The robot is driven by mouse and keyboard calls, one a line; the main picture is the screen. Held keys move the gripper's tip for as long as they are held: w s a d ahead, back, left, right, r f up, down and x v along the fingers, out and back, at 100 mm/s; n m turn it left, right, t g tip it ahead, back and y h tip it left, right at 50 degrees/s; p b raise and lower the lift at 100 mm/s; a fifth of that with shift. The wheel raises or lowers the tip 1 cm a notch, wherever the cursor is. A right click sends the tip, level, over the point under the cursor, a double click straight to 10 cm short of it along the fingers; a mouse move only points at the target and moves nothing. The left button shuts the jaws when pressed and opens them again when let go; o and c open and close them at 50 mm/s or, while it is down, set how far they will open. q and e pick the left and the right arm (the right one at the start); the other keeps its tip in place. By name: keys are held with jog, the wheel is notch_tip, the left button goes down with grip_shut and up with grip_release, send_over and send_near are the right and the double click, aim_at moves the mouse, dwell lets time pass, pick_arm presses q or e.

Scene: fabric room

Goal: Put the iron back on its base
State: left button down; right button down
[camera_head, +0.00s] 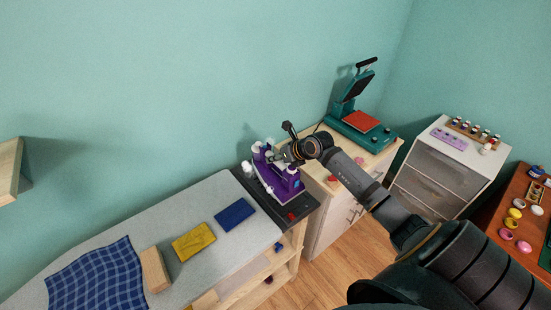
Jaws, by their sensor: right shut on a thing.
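The purple and white iron (280,184) is at the dark end panel of the ironing board (230,182). My right gripper (276,158) reaches in from the right and is shut on the upper part of the iron. The arm and gripper hide part of the iron's right side. The base is hard to tell apart from the iron at this size, and I cannot tell whether the iron touches it. The dark panel (305,207) shows around the iron's lower edge. My left gripper is not in view.
A blue cloth (234,215), a yellow cloth (193,241), a wooden block (155,270) and a checked blue cloth (98,277) lie on the board. A green heat press (360,120) stands on the wooden cabinet behind my right arm. White drawers (440,170) stand at the right.

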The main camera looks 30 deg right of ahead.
aim_at(276, 171)
jog(key=shift+w, duration=0.15)
notch_tip(276, 171, down, 3)
jog(key=shift+w+r+p, duration=0.1)
jog(key=shift+r+p, duration=0.1)
jog(key=shift+p, duration=0.25)
jog(key=shift+d+f, duration=0.1)
jog(key=shift+f, duration=0.2)
jog(key=c, duration=1.5)
grip_release()
jog(key=shift+f, duration=0.2)
jog(key=shift+c, duration=0.2)
jog(key=o, duration=0.4)
jog(key=shift+s+r, duration=0.1)
jog(key=shift+s, duration=0.1)
